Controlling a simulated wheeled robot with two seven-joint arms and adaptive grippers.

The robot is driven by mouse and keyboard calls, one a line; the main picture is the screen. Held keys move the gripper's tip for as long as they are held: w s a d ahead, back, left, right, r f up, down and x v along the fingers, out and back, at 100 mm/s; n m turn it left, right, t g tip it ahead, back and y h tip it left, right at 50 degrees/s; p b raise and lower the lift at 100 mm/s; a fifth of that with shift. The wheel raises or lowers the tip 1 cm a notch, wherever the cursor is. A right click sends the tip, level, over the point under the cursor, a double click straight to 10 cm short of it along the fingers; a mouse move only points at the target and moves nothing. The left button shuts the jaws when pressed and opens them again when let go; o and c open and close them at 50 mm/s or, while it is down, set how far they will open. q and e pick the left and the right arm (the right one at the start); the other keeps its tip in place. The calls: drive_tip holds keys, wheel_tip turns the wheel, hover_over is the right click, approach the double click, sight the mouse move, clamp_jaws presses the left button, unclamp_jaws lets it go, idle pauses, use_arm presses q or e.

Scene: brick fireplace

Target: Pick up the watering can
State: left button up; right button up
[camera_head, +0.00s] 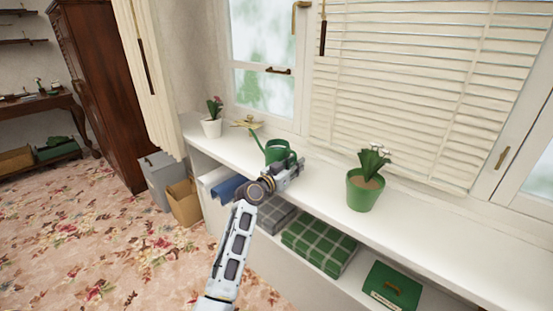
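The green watering can (277,149) stands on the white windowsill shelf (330,185), below the window. Its thin spout points up and to the left. My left gripper (297,168) is at the can's near right side, over the shelf, and overlaps its lower part in the picture. The fingers are small and dark here, so I cannot tell whether they are open, shut or touching the can. My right gripper is not in view.
A green pot with a white-flowered plant (364,187) stands right of the can. A small white flower pot (212,127) and a yellowish object (245,123) stand left of it. Folded blankets (320,245) lie on the lower shelf. A grey bin (160,178) and cardboard box (184,201) stand on the floor.

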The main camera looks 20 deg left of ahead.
use_arm(q)
drive_tip(key=shift+c, duration=0.4)
clamp_jaws()
drive_tip(key=shift+r, duration=0.25)
drive_tip(key=shift+r, duration=0.1)
